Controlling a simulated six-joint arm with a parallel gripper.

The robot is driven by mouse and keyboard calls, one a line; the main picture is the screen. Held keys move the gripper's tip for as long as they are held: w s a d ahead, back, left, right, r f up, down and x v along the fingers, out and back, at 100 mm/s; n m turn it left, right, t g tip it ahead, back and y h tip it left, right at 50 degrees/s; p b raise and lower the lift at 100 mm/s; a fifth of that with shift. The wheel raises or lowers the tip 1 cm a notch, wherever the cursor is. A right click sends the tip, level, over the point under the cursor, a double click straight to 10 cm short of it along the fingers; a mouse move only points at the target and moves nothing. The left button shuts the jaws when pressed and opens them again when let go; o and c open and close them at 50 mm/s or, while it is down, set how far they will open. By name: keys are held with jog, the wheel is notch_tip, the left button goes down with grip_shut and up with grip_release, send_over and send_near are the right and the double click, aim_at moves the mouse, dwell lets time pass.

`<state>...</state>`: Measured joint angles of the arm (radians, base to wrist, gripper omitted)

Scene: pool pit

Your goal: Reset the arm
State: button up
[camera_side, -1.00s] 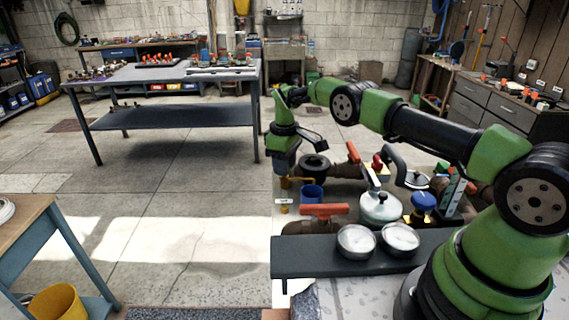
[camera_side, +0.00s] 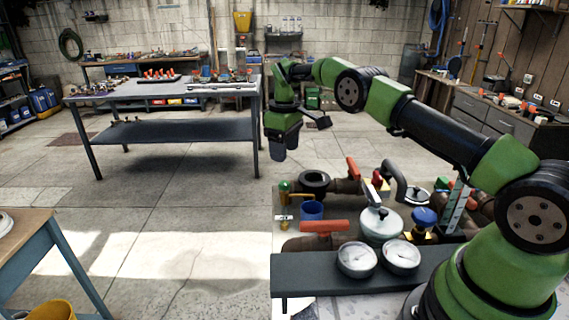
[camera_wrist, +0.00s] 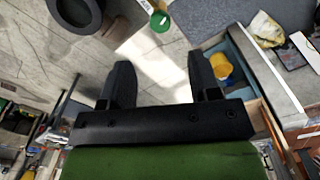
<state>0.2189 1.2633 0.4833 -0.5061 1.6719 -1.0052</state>
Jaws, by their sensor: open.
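My gripper (camera_side: 284,150) hangs at the end of my green and black arm, above the far left edge of the workbench in the side view. In the wrist view my gripper (camera_wrist: 160,82) shows two black fingers spread apart with nothing between them. Below it in the side view are a black ring-shaped fitting (camera_side: 314,180), a blue cup (camera_side: 312,210) and a small green-topped part (camera_side: 284,186). My gripper is clear of all of them.
On the bench stand a red-handled valve (camera_side: 324,227), a grey pot-shaped vessel (camera_side: 381,226), two round gauges (camera_side: 357,258) and a blue knob (camera_side: 425,216). A grey table (camera_side: 165,130) stands behind. Open floor lies to the left.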

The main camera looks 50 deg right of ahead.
jog(key=shift+r, duration=0.45)
jog(key=s+a+r+m+t, duration=0.2)
jog(key=s+a+r, duration=0.25)
jog(key=r, duration=0.55)
jog(key=s+a+r+m+t, duration=0.1)
jog(key=s+a+r+t, duration=0.15)
jog(key=s+r, duration=0.5)
jog(key=s+a+m+t+y, duration=0.1)
jog(key=s+a+m, duration=0.1)
jog(key=s, duration=0.7)
jog(key=s+a+m+t+y, duration=0.1)
jog(key=s+a+m, duration=0.1)
jog(key=s, duration=0.7)
jog(key=shift+a+t, duration=0.35)
jog(key=shift+a, duration=0.45)
